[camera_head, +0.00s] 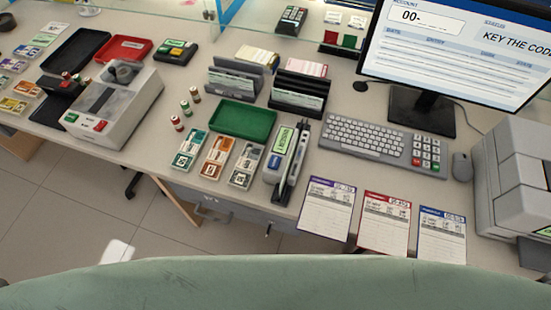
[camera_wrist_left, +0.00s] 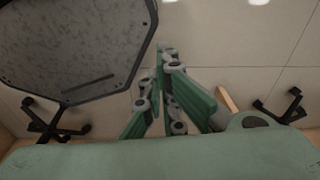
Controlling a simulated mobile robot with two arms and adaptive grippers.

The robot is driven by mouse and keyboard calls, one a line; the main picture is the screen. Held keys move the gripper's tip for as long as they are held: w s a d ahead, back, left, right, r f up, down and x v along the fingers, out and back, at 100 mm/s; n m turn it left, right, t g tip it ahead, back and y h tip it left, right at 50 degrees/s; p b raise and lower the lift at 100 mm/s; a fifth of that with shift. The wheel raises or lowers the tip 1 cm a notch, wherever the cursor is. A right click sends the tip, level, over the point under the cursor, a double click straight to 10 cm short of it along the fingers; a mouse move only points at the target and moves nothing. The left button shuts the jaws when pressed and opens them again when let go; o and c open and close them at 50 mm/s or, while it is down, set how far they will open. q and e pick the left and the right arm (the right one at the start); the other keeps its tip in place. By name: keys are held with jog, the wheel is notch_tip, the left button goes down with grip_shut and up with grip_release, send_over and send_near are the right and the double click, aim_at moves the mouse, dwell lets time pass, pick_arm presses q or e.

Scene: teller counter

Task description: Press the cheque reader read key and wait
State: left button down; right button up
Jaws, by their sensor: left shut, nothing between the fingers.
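The likely cheque reader (camera_head: 285,155) is a narrow grey device with a lit green display and a long dark slot along its right side. It stands near the front edge of the counter. A blue key (camera_head: 274,162) shows below its display; its label is too small to read. My left gripper (camera_wrist_left: 169,52) shows only in the left wrist view, shut and empty above the tiled floor, away from the counter top. Neither gripper is in the head view, and my right gripper is not seen.
The counter (camera_head: 335,165) holds a green tray (camera_head: 243,120), a keyboard (camera_head: 370,136), a monitor (camera_head: 455,45) and a grey machine with red and green keys (camera_head: 112,105). Several printed slips lie right of the reader.

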pick_arm(q)
jog(key=w+d+r+t+p, duration=0.1)
jog(key=w+d+r+p, duration=0.3)
jog(key=w+r, duration=1.2)
jog(key=w+d+r+t+h+p, duration=0.1)
jog(key=w+d+r, duration=0.15)
jog(key=r, duration=0.55)
jog(key=w+d+r+h+p, duration=0.1)
jog(key=w+r, duration=0.3)
jog(key=r, duration=0.4)
jog(key=w+d+r+h+p, duration=0.1)
jog(key=w+d+r+h, duration=0.1)
jog(key=w+d+r, duration=0.3)
jog(key=w+d+r+m+h+p, duration=0.1)
jog(key=w+d+r, duration=0.4)
jog(key=r, duration=0.5)
jog(key=w+d+r+h+p, duration=0.1)
jog(key=w+d+r+h, duration=0.2)
jog(key=w+d+r, duration=0.2)
notch_tip(320, 180, up, 3)
jog(key=shift+w+d+f+m, duration=0.15)
jog(key=shift+w+d+m, duration=0.1)
jog(key=shift+m, duration=0.15)
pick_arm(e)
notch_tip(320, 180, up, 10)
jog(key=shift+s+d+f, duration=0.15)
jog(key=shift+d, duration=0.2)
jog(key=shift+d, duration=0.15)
